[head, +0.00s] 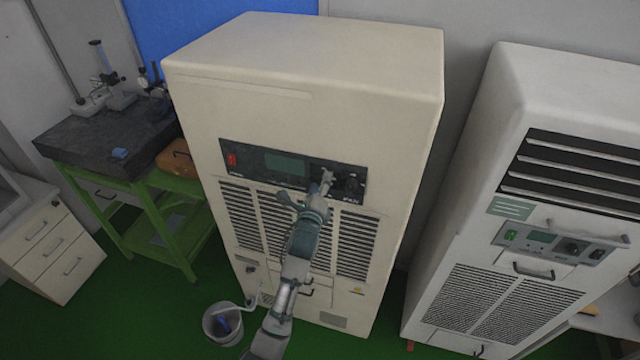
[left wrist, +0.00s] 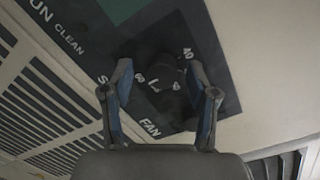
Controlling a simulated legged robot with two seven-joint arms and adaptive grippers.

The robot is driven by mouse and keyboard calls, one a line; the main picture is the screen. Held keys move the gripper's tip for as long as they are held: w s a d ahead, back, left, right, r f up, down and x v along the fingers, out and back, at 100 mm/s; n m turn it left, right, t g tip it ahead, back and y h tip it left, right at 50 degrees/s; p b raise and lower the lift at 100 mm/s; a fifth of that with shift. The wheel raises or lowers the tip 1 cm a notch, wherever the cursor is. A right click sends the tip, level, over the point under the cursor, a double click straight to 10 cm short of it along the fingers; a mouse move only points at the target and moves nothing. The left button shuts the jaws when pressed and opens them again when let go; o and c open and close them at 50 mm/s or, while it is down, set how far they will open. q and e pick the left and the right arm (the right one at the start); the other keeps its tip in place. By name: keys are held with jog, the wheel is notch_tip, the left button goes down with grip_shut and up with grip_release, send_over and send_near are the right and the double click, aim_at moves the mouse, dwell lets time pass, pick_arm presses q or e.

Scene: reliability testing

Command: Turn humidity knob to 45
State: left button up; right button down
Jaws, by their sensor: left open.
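A dark round knob (left wrist: 158,75) with pale numbers, 40 and 60 among them, sits on a black control panel (left wrist: 212,60). In the left wrist view it lies between and beyond the fingers of my left gripper (left wrist: 162,85), which is open with nothing held. A pale mark shows on the knob; its exact setting is too dim to read. In the head view my left gripper (head: 324,183) is in front of the panel (head: 240,165), at its right part, and a dark knob (head: 352,183) shows just right of the fingertips. Contact cannot be told. My right gripper is not in view.
The panel is on a tall cream cabinet (head: 300,60), with a red switch (head: 231,159), a green display (head: 284,164) and vents below. A second white cabinet (head: 490,190) stands right. A green bench (head: 150,215) and a bucket (head: 222,325) are left.

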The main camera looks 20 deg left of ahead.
pick_arm(q)
jog(key=shift+d, duration=0.2)
jog(key=c, duration=0.5)
grip_shut()
jog(key=shift+a, duration=0.1)
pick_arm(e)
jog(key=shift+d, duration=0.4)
